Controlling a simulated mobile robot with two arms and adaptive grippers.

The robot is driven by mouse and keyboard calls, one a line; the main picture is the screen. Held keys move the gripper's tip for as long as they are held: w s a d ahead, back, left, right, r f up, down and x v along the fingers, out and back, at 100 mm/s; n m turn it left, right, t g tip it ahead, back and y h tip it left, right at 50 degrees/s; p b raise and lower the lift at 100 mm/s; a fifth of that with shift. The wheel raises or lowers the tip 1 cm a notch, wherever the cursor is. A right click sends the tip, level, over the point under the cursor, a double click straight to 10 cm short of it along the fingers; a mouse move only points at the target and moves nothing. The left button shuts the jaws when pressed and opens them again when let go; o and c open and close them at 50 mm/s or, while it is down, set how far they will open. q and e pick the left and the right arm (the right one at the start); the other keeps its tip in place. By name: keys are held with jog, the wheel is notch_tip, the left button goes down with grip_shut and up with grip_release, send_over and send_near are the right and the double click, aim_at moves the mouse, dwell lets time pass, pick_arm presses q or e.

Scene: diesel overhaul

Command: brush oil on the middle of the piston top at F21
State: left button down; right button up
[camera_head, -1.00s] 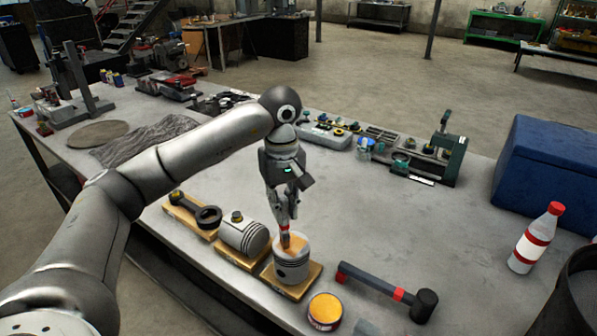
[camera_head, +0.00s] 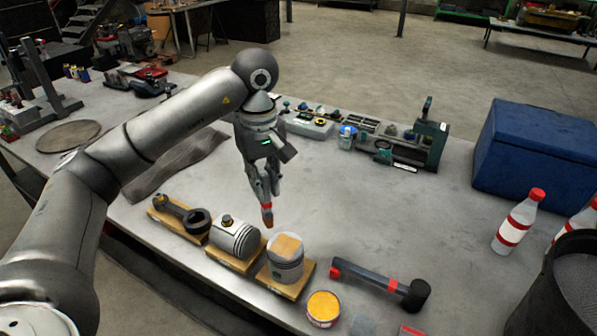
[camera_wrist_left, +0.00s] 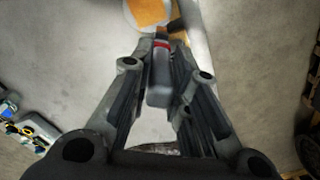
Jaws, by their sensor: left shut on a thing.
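The upright piston (camera_head: 286,270) stands on a wooden block, the rightmost of three. An orange-tan oil patch (camera_head: 287,245) lies on the middle of its top; in the left wrist view the patch (camera_wrist_left: 150,11) shows at the top edge. My left gripper (camera_head: 265,193) points down, shut on a brush (camera_head: 267,214) with a red band and brown bristles. The bristles are above and behind the piston, apart from it. In the left wrist view the brush's grey handle (camera_wrist_left: 160,80) sits between the fingers. My right gripper is not in view.
An open tin (camera_head: 323,307) with orange contents stands in front of the piston. A black mallet (camera_head: 385,285) lies to its right. A second piston (camera_head: 235,238) lies on its side and a connecting rod (camera_head: 180,213) sits left. Bottles and a blue box (camera_head: 535,155) are right.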

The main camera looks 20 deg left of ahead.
pick_arm(q)
jog(key=shift+r, duration=0.7)
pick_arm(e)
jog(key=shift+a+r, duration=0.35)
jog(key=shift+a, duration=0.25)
pick_arm(q)
jog(key=shift+d, duration=0.1)
